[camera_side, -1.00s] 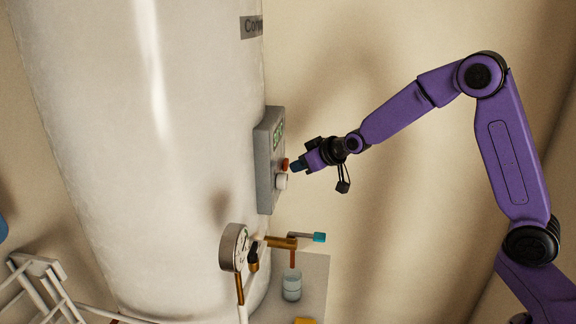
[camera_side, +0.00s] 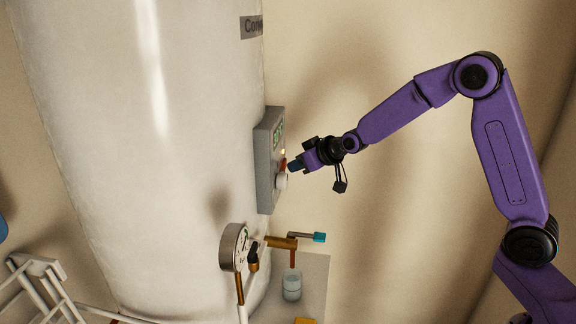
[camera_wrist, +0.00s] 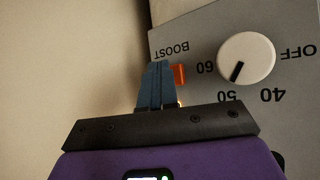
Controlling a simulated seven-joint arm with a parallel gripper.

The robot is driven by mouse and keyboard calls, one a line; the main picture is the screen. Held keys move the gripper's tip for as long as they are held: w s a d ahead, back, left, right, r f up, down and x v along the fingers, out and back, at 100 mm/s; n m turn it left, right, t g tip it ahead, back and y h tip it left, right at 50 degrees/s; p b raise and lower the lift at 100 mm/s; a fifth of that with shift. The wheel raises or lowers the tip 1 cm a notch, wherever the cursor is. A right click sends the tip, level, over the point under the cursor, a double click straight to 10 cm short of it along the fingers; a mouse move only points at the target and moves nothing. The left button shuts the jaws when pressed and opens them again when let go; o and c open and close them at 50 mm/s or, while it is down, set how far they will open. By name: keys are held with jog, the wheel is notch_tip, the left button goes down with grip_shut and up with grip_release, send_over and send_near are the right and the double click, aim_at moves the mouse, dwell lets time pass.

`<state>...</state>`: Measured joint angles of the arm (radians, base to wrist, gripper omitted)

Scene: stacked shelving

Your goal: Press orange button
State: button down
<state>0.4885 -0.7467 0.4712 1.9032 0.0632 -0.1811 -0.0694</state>
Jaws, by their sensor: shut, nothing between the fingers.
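The orange button (camera_side: 284,164) sits on the grey control panel (camera_side: 264,185) on the side of the white tank. It also shows in the wrist view (camera_wrist: 180,75), right beside the blue fingertips and partly hidden by them. My gripper (camera_side: 293,167) is shut and empty, with its tips at the button; I cannot tell for certain whether they touch it. In the wrist view the closed fingers (camera_wrist: 158,75) point up at the panel near the word BOOST. A small light (camera_side: 283,152) glows on the panel just above the button.
A white dial knob (camera_wrist: 247,58) sits close beside the button, also in the side view (camera_side: 281,182). Below the panel are a round gauge (camera_side: 234,247), a brass valve with a blue handle (camera_side: 319,237), and a glass (camera_side: 292,285).

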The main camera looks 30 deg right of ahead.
jog(key=shift+s+d, duration=0.6)
jog(key=shift+s, duration=0.05)
jog(key=shift+s+d, duration=1.8)
jog(key=s+a+n+g, duration=0.25)
jog(key=s+a, duration=0.25)
jog(key=s, duration=0.5)
jog(key=s+a+n+g, duration=0.2)
jog(key=s+a+g, duration=0.15)
jog(key=s, duration=0.65)
jog(key=s+d+n+g+h, duration=0.1)
jog(key=s+d+n+g, duration=0.1)
jog(key=s, duration=0.8)
jog(key=s+d+n+g+h, duration=0.1)
jog(key=s+d+n+g, duration=0.1)
jog(key=s, duration=0.9)
jog(key=shift+d+f+n, duration=0.25)
jog(key=shift+d+n, duration=0.3)
jog(key=shift+d, duration=0.05)
